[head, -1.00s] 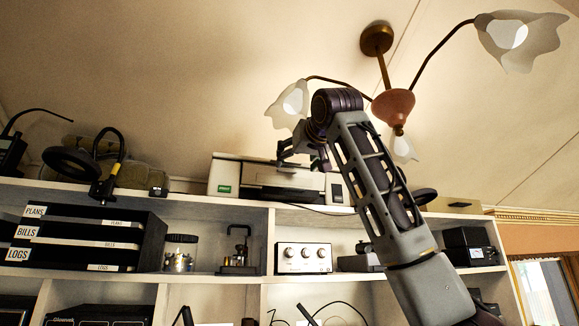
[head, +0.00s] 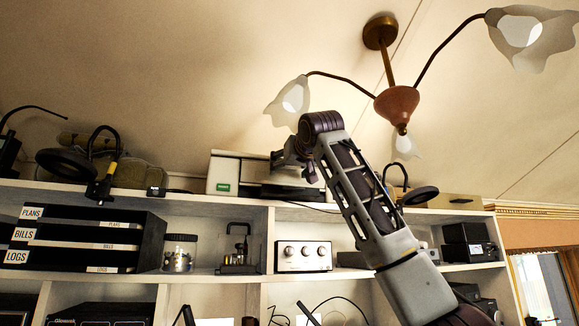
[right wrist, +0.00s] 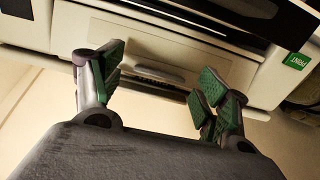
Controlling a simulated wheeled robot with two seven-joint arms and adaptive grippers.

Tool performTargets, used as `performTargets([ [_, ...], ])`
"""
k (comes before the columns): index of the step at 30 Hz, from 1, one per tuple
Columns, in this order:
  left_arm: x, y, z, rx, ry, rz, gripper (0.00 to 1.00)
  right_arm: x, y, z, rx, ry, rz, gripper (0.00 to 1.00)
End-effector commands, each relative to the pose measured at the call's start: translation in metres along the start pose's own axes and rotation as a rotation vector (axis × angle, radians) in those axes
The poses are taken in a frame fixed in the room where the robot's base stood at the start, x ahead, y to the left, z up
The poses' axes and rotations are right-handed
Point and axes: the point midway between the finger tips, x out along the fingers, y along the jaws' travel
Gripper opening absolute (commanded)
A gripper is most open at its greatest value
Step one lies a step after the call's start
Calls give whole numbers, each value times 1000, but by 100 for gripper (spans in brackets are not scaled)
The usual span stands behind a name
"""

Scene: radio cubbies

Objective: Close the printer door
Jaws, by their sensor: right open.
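The printer (head: 224,172) is a pale box on top of the shelf unit, with a green label at its front left and a dark front section. My right gripper (head: 292,160) is at the printer's front and hides part of it. In the right wrist view the printer appears upside down, with its green PRINT label (right wrist: 298,61) at the right. A pale front panel with a handle (right wrist: 143,64), likely the door, lies beyond the open, empty fingers of my right gripper (right wrist: 161,72). I cannot tell whether the fingers touch it, or how far the door stands open. My left gripper is out of view.
A magnifier lamp (head: 405,190) stands right of my arm on the shelf top; another (head: 68,164) stands at the left. A white control box (head: 303,257) and a black letter tray (head: 75,240) fill cubbies below. The ceiling lamp (head: 397,103) hangs above.

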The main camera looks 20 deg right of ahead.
Motion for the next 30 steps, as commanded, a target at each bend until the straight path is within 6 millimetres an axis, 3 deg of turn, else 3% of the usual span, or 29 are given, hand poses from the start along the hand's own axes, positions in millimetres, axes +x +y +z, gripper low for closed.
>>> performTargets([
  [5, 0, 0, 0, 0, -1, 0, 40, 0, 0, 0, 0, 0, 0, 75],
  [16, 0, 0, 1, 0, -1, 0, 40, 0, 0, 0, 0, 0, 0, 29],
  [30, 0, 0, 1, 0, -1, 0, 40, 2, 2, -6, 5, -38, 3, 29],
])
